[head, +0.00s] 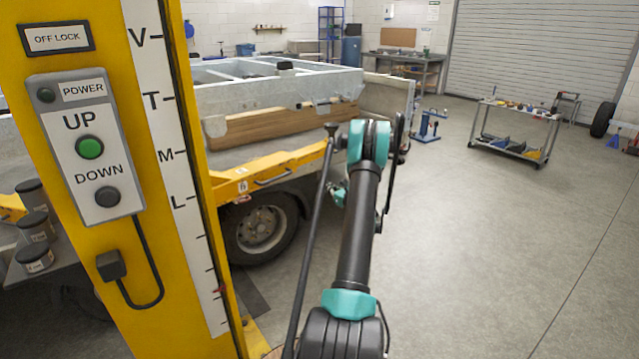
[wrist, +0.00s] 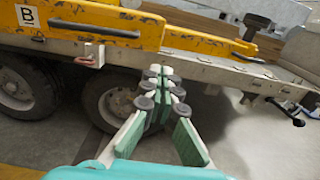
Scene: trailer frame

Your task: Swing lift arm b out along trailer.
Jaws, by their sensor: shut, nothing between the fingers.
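Lift arm b (head: 270,172) is a yellow, scuffed arm reaching from the yellow post toward the trailer's side, with a dark pad near its far end. The trailer (head: 280,100) is a grey frame with wheels behind the arm. My gripper (wrist: 158,78) is shut and empty, below the lift arm in the picture and apart from its handle. In the head view my own arm mostly hides the gripper.
The yellow post (head: 165,200) with a control box (head: 88,150) stands close at left. Several dark cans sit beside it. A trailer wheel (head: 260,230) is behind the post. A tool cart (head: 515,130) stands at the back right.

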